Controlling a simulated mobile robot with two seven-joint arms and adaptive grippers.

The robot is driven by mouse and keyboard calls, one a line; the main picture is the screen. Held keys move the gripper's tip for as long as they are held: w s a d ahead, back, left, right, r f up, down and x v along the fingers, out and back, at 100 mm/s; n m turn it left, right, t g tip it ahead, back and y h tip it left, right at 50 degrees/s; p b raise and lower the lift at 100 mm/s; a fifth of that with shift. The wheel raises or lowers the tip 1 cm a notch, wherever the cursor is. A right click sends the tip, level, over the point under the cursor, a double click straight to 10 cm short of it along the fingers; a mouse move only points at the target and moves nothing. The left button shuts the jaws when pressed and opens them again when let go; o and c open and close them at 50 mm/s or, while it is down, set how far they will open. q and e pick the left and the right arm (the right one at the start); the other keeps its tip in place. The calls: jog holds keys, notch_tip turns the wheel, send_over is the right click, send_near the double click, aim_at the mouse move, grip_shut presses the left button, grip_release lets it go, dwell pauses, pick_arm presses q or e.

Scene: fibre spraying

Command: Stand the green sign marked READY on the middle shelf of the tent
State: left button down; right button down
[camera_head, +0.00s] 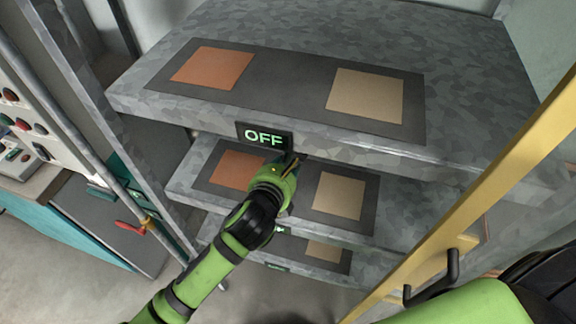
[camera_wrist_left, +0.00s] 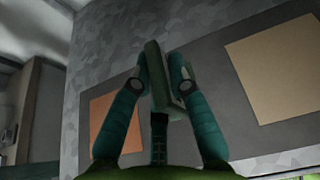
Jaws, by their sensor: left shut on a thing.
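My left gripper (camera_head: 290,163) reaches in over the middle shelf (camera_head: 410,210) of the tent, below the top shelf's front edge. In the left wrist view my left gripper (camera_wrist_left: 160,72) is shut on a dark green, plate-like thing, the green sign (camera_wrist_left: 153,62). It appears almost edge-on and somewhat tilted. Its lettering is hidden. An orange panel and a beige panel lie on the dark mat (camera_wrist_left: 205,70) of the shelf behind it. I cannot tell whether the sign touches the shelf. My right gripper is out of view.
The top shelf (camera_head: 470,90) overhangs my left gripper, with a black OFF sign (camera_head: 264,136) on its front edge. A lower shelf (camera_head: 310,277) lies beneath. A yellow post (camera_head: 480,180) stands at right. A control panel (camera_head: 20,120) and red handle (camera_head: 130,228) are at left.

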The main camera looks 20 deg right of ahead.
pick_arm(q)
jog(key=shift+w+d, duration=0.25)
jog(key=shift+w, duration=0.15)
jog(key=shift+s+f+p, duration=0.1)
jog(key=shift+f+p, duration=0.2)
jog(key=shift+f, duration=1.4)
jog(key=shift+f, duration=0.15)
jog(key=c, duration=1.2)
grip_release()
jog(key=shift+s+a, duration=0.15)
jog(key=shift+a, duration=0.05)
jog(key=v, duration=1.1)
jog(key=shift+s+a+r+b, duration=0.2)
jog(key=shift+r+b, duration=0.1)
